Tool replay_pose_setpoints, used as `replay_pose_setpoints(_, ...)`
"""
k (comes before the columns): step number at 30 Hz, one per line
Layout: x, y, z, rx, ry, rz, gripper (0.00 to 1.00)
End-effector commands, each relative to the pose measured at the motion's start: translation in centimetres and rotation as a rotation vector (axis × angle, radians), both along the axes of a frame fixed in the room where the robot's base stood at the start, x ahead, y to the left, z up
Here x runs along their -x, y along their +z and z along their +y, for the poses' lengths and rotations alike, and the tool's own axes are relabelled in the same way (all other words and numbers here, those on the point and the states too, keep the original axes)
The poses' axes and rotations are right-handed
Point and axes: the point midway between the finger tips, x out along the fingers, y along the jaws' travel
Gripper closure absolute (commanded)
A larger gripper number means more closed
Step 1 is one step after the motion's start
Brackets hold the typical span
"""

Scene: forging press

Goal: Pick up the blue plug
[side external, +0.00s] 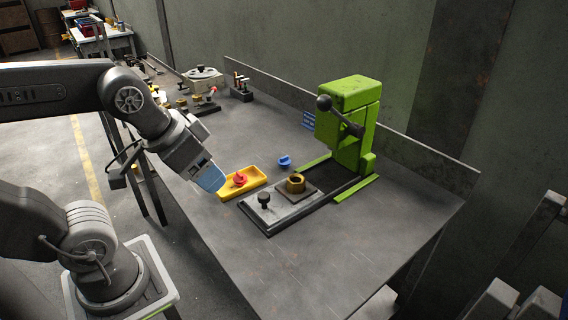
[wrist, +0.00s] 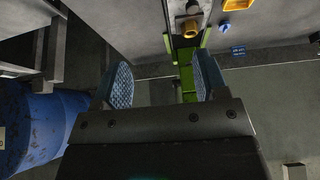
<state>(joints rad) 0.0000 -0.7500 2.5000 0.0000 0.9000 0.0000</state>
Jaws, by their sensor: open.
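The blue plug (side external: 285,161) is a small round piece with a raised grip on top. It stands on the bench between the yellow tray and the green press. In the wrist view the blue plug (wrist: 225,27) shows at the top right, beyond my fingers. My gripper (side external: 211,180) is to the left of the plug, above the bench near the left end of the tray. In the wrist view my gripper (wrist: 163,85) has its two blue pads wide apart with nothing between them.
A yellow tray (side external: 258,183) holds a red plug (side external: 240,179). A green press (side external: 350,130) with a black lever stands behind a base plate (side external: 262,217) that bears a brass ring (side external: 296,184). A blue sign (side external: 308,120) is behind. The bench front is clear.

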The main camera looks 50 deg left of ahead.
Motion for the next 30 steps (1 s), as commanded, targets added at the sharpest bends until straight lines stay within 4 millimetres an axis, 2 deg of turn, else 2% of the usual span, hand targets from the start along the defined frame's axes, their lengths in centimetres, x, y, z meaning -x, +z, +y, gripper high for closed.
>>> replay_pose_setpoints(8,-0.1,0.1,0.0,0.001,0.003,0.001,0.38)
replay_pose_setpoints(11,-0.9,0.6,0.2,0.014,0.036,0.013,0.38)
replay_pose_setpoints(13,-2.3,1.3,0.6,0.033,0.088,0.033,0.38)
replay_pose_setpoints(17,-6.4,3.0,1.7,0.091,0.248,0.087,0.38)
replay_pose_setpoints(22,-13.0,4.1,4.1,0.171,0.496,0.159,0.38)
replay_pose_setpoints(26,-17.9,3.6,6.5,0.225,0.688,0.211,0.38)
replay_pose_setpoints(30,-23.1,1.8,9.5,0.277,0.898,0.262,0.38)
